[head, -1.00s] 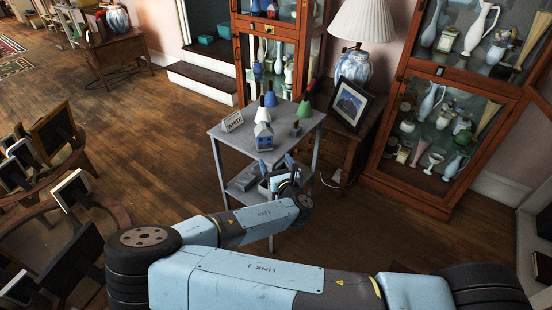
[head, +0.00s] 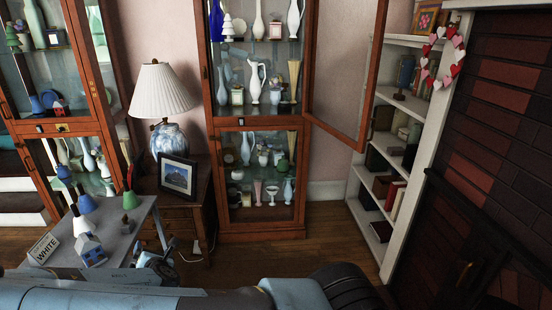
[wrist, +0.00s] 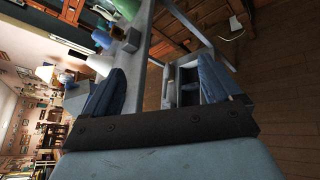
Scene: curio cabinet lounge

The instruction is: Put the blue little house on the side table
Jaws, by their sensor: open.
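A little house (head: 90,249) with pale walls and a blue-grey roof stands upright on a grey table (head: 124,240) at lower left in the head view. A wooden side table (head: 176,212) stands just behind it, with a lamp and a framed picture on top. My gripper (wrist: 160,84) is open in the wrist view, its two dark blue fingers wide apart and nothing seen held between them. It is beside the grey table's edge, below its top. In the head view my arm hides much of the gripper and the table's lower part.
A "WHITE" sign (head: 43,249), blue and green bell-like pieces (head: 86,203) and a small block share the grey table. A glass cabinet (head: 259,234) has its upper door (head: 341,70) swung open. A white bookshelf (head: 375,217) and brick fireplace stand right. Floor before the cabinet is clear.

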